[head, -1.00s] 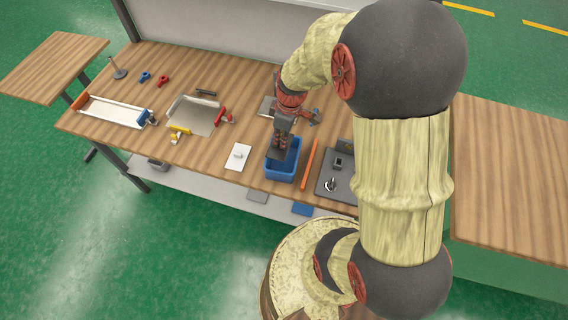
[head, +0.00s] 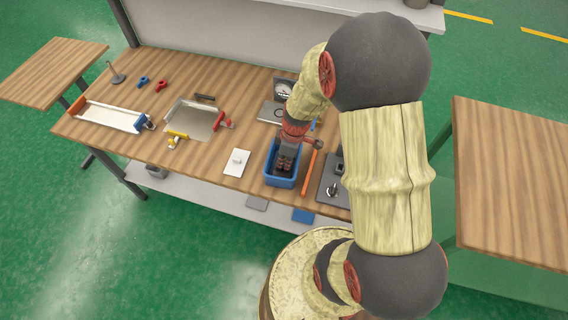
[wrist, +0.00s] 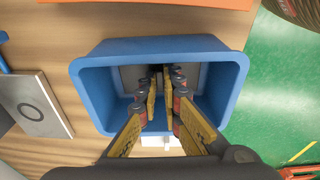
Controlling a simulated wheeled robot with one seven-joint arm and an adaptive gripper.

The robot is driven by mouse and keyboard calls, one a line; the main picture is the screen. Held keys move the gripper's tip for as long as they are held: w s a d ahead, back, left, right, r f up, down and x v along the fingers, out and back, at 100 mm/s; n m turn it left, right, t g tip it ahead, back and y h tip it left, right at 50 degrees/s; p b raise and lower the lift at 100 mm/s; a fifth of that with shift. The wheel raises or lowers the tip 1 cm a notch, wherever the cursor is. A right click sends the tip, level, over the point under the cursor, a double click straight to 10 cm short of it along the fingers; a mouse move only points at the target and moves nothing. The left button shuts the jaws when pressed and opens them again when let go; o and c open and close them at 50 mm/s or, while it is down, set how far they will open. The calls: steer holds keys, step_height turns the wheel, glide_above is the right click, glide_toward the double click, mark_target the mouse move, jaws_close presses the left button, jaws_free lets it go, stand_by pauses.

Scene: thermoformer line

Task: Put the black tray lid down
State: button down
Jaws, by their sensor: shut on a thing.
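My gripper (head: 286,162) reaches down inside the blue bin (head: 267,166) at the front of the bench. In the wrist view its two fingers (wrist: 161,80) are close together, pointing down between the walls of the blue bin (wrist: 88,88). A dark grey flat surface (wrist: 132,80) shows beside the fingertips at the bottom of the bin; it looks like the black tray lid, shut in my gripper. The fingers hide most of it, and I cannot tell whether it touches the bin floor.
An orange bar (head: 309,172) lies just right of the bin. A white card (head: 237,162) lies to its left. A dark grey plate with small parts (head: 329,200) is at the right, and a gauge (head: 284,90) stands behind.

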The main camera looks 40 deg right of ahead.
steer(key=shift+f, duration=0.15)
steer(key=c, duration=2)
jaws_free()
steer(key=s+a+r+m+t+p, duration=0.1)
steer(key=a+r+p, duration=0.15)
steer(key=r, duration=0.95)
steer(key=s+a+r+m+t+p, duration=0.1)
steer(key=s+a+r+m, duration=0.15)
steer(key=r, duration=0.95)
steer(key=s+a+r+m, duration=0.1)
steer(key=s+a+r, duration=0.1)
steer(key=s+r, duration=0.1)
steer(key=s+a+r+m+t, duration=0.1)
steer(key=s+a+r+m, duration=0.1)
steer(key=r, duration=0.2)
steer(key=s+a+r+m+t+h, duration=0.1)
steer(key=s+a+r+m, duration=0.1)
steer(key=s+a+r, duration=0.1)
steer(key=shift+s+a+r, duration=0.1)
steer(key=shift+s+r, duration=0.2)
steer(key=shift+r, duration=0.15)
